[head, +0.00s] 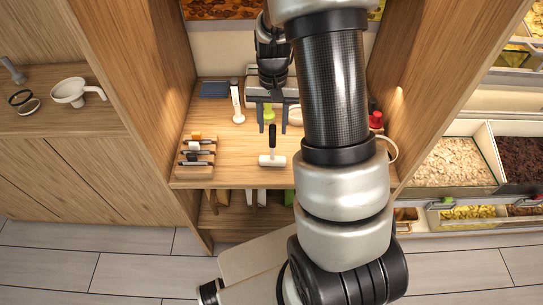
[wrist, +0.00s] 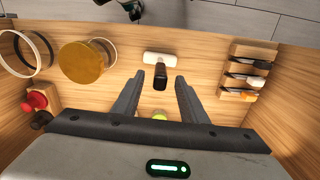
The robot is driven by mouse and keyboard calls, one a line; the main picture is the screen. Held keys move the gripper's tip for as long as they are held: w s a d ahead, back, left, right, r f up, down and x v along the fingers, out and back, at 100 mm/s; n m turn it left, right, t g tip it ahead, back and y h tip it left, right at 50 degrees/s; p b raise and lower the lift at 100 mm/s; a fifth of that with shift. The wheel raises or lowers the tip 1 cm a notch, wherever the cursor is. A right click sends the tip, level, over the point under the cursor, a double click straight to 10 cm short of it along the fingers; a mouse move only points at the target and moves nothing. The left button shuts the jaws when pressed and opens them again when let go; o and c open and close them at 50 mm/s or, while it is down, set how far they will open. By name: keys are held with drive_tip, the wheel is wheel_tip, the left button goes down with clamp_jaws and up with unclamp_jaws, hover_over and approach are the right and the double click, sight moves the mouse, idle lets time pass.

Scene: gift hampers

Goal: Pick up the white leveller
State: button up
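What looks like the white leveller (head: 272,160) lies on the wooden counter, with a white bar-shaped head toward the front edge and a black handle pointing back. In the wrist view its white head (wrist: 160,60) is beyond my fingertips. My gripper (head: 272,130) is open and empty, pointing down. In the wrist view the gripper (wrist: 159,77) has the black handle end between its fingertips in the picture. I cannot tell how far above the handle the fingers are. The palm hides part of the counter behind.
A white upright tool (head: 237,106) and a green-yellow item (head: 269,111) are behind. A gold round lid (wrist: 84,62) and red item (head: 376,119) are on the right side of the counter. Wooden side walls flank the counter.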

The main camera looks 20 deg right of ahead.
sight(272, 145)
wheel_tip(272, 145, down, 10)
drive_tip(key=shift+w+r, duration=0.15)
drive_tip(key=shift+r, duration=0.05)
idle(0.3)
clamp_jaws()
